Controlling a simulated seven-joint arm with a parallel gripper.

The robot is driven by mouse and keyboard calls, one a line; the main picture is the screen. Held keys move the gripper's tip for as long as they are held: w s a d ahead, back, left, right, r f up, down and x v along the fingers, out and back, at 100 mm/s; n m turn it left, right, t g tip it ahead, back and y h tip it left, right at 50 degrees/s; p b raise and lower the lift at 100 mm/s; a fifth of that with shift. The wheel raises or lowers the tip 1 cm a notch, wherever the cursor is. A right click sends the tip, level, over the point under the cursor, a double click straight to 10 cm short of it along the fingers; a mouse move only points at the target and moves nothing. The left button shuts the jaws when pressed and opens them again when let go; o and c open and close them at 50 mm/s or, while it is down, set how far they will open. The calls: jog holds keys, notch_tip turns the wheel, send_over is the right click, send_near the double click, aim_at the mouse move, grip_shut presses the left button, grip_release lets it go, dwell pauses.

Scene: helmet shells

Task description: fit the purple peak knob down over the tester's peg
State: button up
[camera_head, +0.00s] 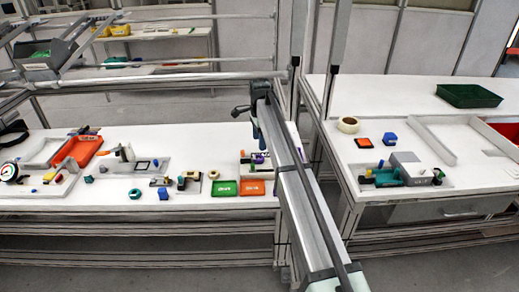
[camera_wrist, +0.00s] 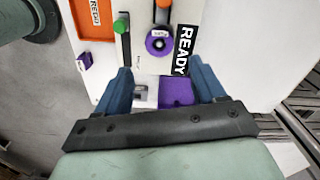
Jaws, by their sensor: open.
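The tester is a white panel (camera_wrist: 145,62) with a black READY label (camera_wrist: 181,48); in the head view its place is partly behind my arm. A round purple piece (camera_wrist: 150,42) with a dark centre and small white tag sits on it, beyond my fingertips. A purple block (camera_wrist: 178,92) shows between my fingers, lower down. A small purple piece with a white label (camera_wrist: 85,62) lies left of the panel. I cannot tell for sure which is the peak knob, and no bare peg is clear. My gripper (camera_wrist: 161,66) is open, above the panel, with nothing visibly held.
On the panel are a green knob (camera_wrist: 122,26) on a dark strip and an orange piece (camera_wrist: 163,4). An orange tray (camera_wrist: 97,18) is at upper left. In the head view, green (camera_head: 225,187) and orange (camera_head: 252,187) trays lie near the bench's front edge.

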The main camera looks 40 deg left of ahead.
jog(key=shift+r, duration=2.2)
